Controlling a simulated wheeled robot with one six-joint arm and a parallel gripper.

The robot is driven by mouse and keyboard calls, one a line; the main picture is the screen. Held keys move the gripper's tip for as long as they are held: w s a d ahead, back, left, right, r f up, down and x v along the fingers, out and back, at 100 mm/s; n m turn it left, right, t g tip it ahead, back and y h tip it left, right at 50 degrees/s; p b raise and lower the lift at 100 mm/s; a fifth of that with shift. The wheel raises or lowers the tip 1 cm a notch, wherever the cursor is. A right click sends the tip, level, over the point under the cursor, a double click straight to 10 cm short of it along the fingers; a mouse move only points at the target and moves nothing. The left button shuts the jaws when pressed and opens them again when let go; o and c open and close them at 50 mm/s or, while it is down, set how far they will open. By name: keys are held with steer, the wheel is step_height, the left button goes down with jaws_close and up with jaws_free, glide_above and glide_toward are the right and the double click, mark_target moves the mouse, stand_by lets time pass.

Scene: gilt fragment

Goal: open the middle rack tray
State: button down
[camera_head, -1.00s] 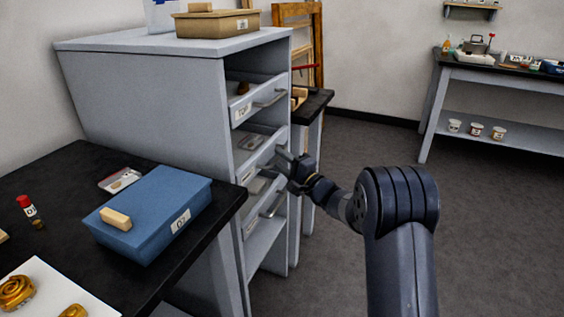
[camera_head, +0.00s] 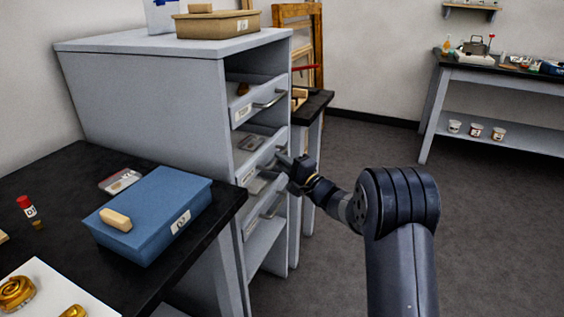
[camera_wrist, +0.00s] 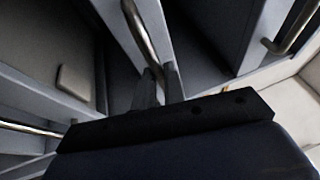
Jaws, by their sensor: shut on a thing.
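The grey rack (camera_head: 150,90) stands left of centre in the head view, its open front facing right. Its middle tray (camera_head: 264,157) has a pale front with a white label, and a flat pale item shows inside it. My gripper (camera_head: 284,160) is at this tray's front, shut on its metal handle. In the wrist view the curved handle (camera_wrist: 141,32) runs down between my gripper's fingers (camera_wrist: 153,90). My gripper partly hides the handle in the head view.
The top tray (camera_head: 258,103) and a lower tray (camera_head: 262,216) have similar handles above and below my gripper. A black table with a blue box (camera_head: 150,215) is at the near left. A dark table (camera_head: 314,105) stands behind the rack. The floor to the right is clear.

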steer(key=shift+d, duration=0.1)
steer(key=s+d+p, duration=0.4)
steer(key=d, duration=0.8)
steer(key=s+d+p, duration=0.5)
steer(key=d, duration=0.7)
steer(key=shift+d, duration=0.15)
steer(key=c, duration=1.5)
jaws_free()
steer(key=v, duration=1.1)
steer(key=shift+p, duration=0.45)
steer(key=shift+w, duration=0.15)
